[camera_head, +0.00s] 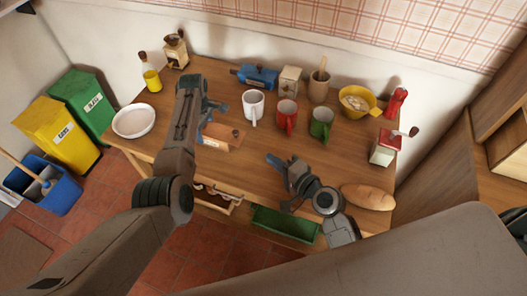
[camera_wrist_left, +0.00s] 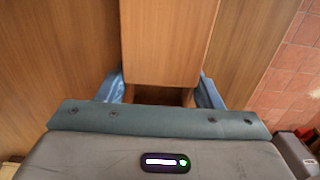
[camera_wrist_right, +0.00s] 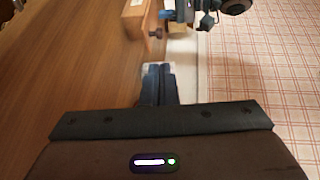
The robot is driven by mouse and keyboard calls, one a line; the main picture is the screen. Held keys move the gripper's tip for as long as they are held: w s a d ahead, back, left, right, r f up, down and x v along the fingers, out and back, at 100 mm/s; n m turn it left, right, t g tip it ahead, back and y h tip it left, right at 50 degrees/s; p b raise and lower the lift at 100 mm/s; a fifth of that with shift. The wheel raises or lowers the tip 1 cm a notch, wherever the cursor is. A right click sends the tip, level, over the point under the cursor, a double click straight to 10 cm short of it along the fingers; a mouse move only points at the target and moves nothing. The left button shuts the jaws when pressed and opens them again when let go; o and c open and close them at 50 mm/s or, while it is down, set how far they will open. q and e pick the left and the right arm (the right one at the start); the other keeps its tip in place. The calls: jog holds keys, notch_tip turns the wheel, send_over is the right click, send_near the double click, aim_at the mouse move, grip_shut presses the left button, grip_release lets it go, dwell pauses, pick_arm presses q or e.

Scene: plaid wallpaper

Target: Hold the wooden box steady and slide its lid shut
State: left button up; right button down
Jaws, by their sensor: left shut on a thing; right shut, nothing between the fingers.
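The wooden box (camera_head: 222,142) lies near the front of the table, left of centre, partly hidden by my left arm. A small dark knob shows at its right end. In the left wrist view its lid (camera_wrist_left: 165,40) covers the far part, and a dark opening (camera_wrist_left: 158,96) shows at the near end. My left gripper (camera_head: 208,122) is shut on the box, with blue fingers on both sides of it (camera_wrist_left: 160,92). My right gripper (camera_head: 271,158) is shut and empty, to the right of the box and apart from it. The box (camera_wrist_right: 134,20) also shows in the right wrist view.
White, red and green mugs (camera_head: 253,104) (camera_head: 287,115) (camera_head: 321,124) stand behind the box to the right. An open drawer (camera_head: 218,196) and green tray (camera_head: 284,224) are at the front. A white bowl (camera_head: 133,121) stands left.

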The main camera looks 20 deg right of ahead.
jog(key=m+y, duration=0.1)
jog(key=m, duration=0.3)
jog(key=m+g+y, duration=0.3)
jog(key=m, duration=0.7)
send_near(238, 134)
jog(key=x, duration=0.7)
jog(key=shift+d+f, duration=0.1)
jog(key=shift+d, duration=0.05)
jog(key=shift+w, duration=0.15)
